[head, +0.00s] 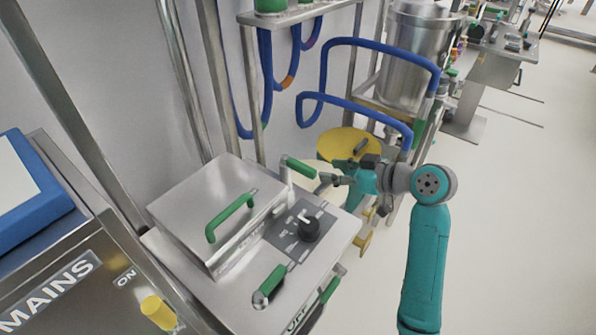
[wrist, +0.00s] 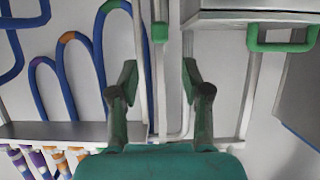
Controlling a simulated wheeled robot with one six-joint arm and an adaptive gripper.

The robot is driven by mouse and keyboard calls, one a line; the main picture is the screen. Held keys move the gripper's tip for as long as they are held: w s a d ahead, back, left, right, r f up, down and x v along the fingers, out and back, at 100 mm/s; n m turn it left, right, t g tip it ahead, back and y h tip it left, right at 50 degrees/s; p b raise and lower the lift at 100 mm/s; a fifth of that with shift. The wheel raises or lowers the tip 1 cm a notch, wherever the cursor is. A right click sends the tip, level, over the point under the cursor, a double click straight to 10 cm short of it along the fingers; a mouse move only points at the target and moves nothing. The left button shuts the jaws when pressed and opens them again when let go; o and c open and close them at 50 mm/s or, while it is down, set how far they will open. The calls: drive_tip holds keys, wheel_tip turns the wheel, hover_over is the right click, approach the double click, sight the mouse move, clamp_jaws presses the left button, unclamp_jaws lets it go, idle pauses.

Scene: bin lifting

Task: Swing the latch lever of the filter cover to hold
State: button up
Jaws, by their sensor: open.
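The filter cover looks to be the square steel lid (head: 205,200) with a green bar handle (head: 231,217); the handle also shows at the right of the wrist view (wrist: 283,46). A green-gripped lever (head: 299,167) stands at the lid's far right corner and appears to be the latch lever. My gripper (head: 328,181) is just right of this lever, with no clear contact. In the wrist view my gripper (wrist: 160,75) has its fingers spread with nothing held between them. A small green end (wrist: 160,32) on a steel rod lies ahead, between the finger lines.
A black knob (head: 308,229) sits on a grey panel beside the lid. Another green lever (head: 270,284) is at the near edge. Blue hoses (head: 350,101), a yellow disc (head: 343,143) and a steel tank (head: 411,55) stand behind. Open floor (head: 510,220) lies right.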

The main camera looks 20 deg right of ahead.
sight(307, 167)
drive_tip(key=x, duration=0.9)
drive_tip(key=shift+w+a+f, duration=0.1)
drive_tip(key=shift+w+a, duration=0.2)
clamp_jaws()
